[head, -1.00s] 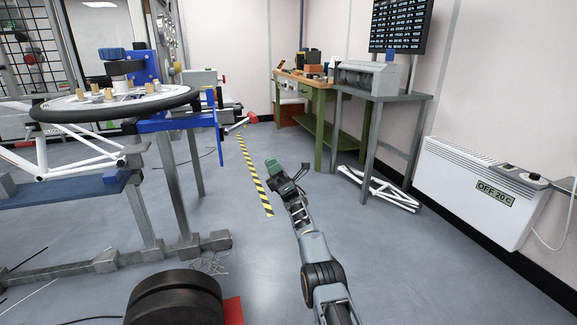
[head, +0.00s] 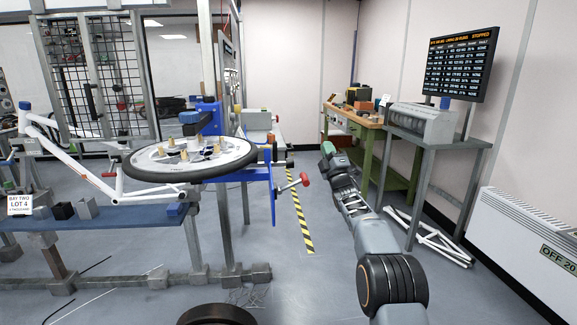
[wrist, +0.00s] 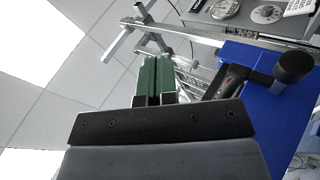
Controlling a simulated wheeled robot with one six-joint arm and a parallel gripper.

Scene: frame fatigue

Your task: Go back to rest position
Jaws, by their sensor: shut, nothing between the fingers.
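My gripper (head: 328,150) is raised in front of me at the end of my arm, in the middle of the head view. Its green fingers also show close together in the wrist view (wrist: 155,80). They are shut with nothing between them. My arm runs from the lower right of the head view up and away to the gripper. The wrist camera sees ceiling panels, a blue part and a metal frame beyond the fingers.
A wheel (head: 190,160) with small parts on it sits on a blue stand (head: 262,182) at left, with a red-ended handle (head: 304,179). A blue bench (head: 150,216) holds a white bike frame (head: 72,168). Green (head: 372,150) and grey (head: 445,140) tables stand at right. Striped floor tape (head: 300,225) lies on open floor.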

